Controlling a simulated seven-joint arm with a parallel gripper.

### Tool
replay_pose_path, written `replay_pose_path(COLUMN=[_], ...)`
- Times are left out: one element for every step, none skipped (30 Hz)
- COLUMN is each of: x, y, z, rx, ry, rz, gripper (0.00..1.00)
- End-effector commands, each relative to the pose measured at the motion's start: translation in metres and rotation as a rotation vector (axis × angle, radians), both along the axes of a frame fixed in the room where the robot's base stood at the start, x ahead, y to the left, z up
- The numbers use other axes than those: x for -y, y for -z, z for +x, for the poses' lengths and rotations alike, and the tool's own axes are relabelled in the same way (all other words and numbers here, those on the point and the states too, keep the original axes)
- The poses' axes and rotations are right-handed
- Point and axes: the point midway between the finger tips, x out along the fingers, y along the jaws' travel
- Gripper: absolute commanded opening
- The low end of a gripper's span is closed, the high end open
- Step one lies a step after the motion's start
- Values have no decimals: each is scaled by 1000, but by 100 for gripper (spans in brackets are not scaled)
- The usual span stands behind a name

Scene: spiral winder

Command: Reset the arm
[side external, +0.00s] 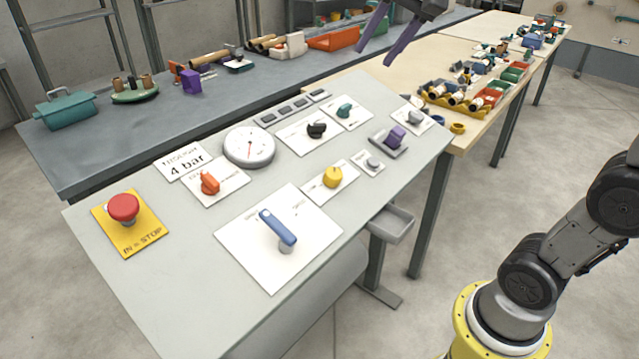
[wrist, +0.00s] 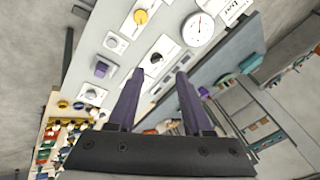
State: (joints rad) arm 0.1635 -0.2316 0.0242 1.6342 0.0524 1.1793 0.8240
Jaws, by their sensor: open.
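My gripper (side external: 392,35) is at the top of the side view, raised above the far part of the control panel (side external: 130,290). Its two purple fingers are apart, with nothing between them. In the wrist view my gripper (wrist: 158,95) also shows open and empty, with the panel beyond it. The panel carries a red stop button (side external: 124,208), a blue lever (side external: 277,227), an orange knob (side external: 209,183), a yellow knob (side external: 333,176), a black knob (side external: 316,128) and a round gauge (side external: 249,147). My fingers touch none of these.
A purple switch (side external: 396,137) and a teal knob (side external: 345,110) sit at the panel's far right. A grey bench (side external: 90,155) behind holds a teal box (side external: 66,108) and other parts. A wooden table (side external: 400,75) at the right holds bins (side external: 490,97).

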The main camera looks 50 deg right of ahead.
Motion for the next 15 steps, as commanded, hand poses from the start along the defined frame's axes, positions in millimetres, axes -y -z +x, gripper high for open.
replay_pose_path(x=[-12,-18,-24,-28,-32,-36,-39,-42,-44,-46,-47,-48,-48,-48,-47], y=[7,12,21,29,37,48,58,68,83,94,105,120,131,142,155], z=[-25,-37,-54,-66,-77,-93,-104,-114,-128,-137,-145,-155,-162,-168,-174], rx=[7,9,11,13,13,13,13,11,7,5,0,-8,-15,-24,-40], ry=[-65,-105,-160,-200,-242,-296,-338,-381,-437,-478,-519,-571,-608,-645,-690], rz=[-28,-48,-75,-95,-115,-144,-165,-187,-216,-238,-259,-288,-308,-327,-351], gripper=[50,50,50,50,50,50,50,50,50,50,50,50,50,50,50])
